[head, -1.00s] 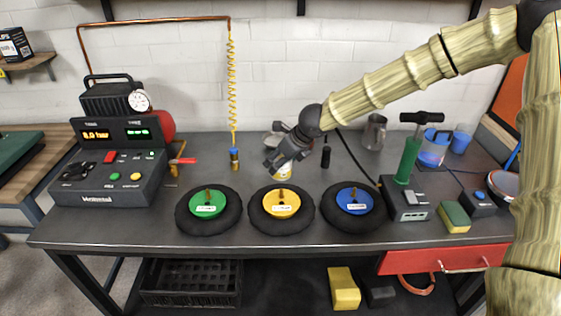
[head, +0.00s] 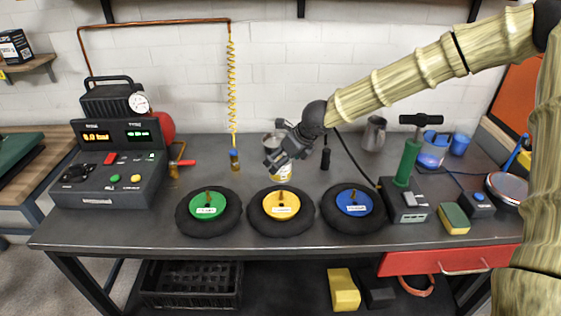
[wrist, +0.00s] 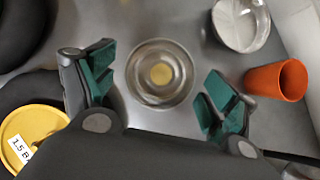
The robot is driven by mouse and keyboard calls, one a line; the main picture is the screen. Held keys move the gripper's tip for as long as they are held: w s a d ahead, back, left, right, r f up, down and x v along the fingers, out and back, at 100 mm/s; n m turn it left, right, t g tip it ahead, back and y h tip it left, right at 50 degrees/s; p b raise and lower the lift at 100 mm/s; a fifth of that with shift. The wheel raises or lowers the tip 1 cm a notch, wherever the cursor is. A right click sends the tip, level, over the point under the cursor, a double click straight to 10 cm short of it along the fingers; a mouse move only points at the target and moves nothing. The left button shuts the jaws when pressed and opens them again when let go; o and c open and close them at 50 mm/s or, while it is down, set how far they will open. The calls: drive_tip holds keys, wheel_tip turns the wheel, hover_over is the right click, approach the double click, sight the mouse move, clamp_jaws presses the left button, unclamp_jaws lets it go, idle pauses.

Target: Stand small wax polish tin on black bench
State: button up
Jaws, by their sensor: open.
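In the wrist view the fingers (wrist: 158,98) are on both sides of the tin, with a gap showing. I cannot read its label.
Wheels with green (head: 208,205), yellow (head: 281,205) and blue (head: 354,201) hubs lie along the front. A green pump (head: 408,162) is at right, a control box (head: 110,175) at left.

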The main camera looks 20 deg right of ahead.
drive_tip(key=p+v, duration=0.1)
drive_tip(key=v, duration=0.8)
drive_tip(key=shift+r, duration=0.35)
drive_tip(key=shift+s+d+r, duration=0.1)
drive_tip(key=shift+s, duration=0.05)
